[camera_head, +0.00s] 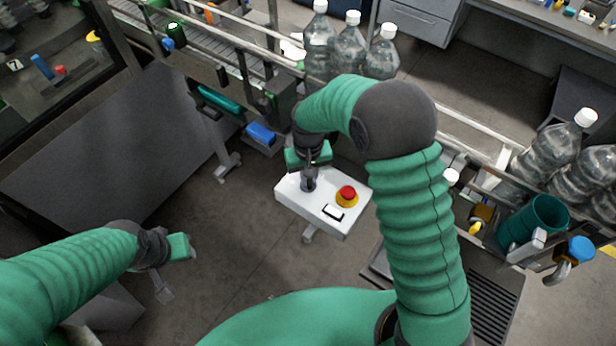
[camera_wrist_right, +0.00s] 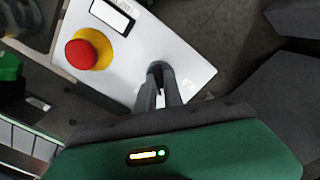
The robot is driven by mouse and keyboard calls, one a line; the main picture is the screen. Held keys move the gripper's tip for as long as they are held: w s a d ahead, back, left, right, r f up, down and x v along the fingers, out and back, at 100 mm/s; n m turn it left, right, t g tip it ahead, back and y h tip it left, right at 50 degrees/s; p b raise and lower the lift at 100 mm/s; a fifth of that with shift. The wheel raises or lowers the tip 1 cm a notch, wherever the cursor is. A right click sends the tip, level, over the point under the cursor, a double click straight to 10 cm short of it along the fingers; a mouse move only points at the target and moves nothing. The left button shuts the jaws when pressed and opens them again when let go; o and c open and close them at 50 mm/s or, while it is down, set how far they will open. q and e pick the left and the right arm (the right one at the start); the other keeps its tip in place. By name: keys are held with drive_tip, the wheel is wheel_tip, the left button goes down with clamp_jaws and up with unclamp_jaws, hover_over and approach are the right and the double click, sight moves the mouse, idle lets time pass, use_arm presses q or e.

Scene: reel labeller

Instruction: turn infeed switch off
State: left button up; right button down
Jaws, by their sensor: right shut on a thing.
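A white control box (camera_head: 296,204) stands on a post below the conveyor. It carries a red mushroom button on a yellow base (camera_head: 346,195) and a small black-framed white rocker or label (camera_head: 333,212). My right gripper (camera_head: 309,184) points down at the left end of the box top. In the right wrist view its fingers (camera_wrist_right: 158,72) are together at the box's bare end, apart from the red button (camera_wrist_right: 82,54). They are shut on a small part there, likely the infeed switch, which they hide. My left gripper (camera_head: 182,247) hangs over the floor at lower left; its finger gap is unclear.
The conveyor (camera_head: 230,50) with clear bottles (camera_head: 349,48) runs behind the box. A blue part (camera_head: 261,133) hangs under it. More bottles (camera_head: 552,150) and a green cup (camera_head: 541,217) are at right. Open floor lies between the box and my left gripper.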

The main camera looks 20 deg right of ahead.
drive_tip(key=n, duration=0.4)
drive_tip(key=shift+w+r, duration=0.25)
drive_tip(key=shift+w, duration=0.05)
drive_tip(key=shift+n+p, duration=0.45)
drive_tip(key=shift+n, duration=1.45)
drive_tip(key=shift+f, duration=0.1)
drive_tip(key=c, duration=1.7)
unclamp_jaws()
drive_tip(key=shift+c, duration=0.2)
drive_tip(key=shift+o, duration=1.4)
drive_tip(key=shift+f, duration=0.15)
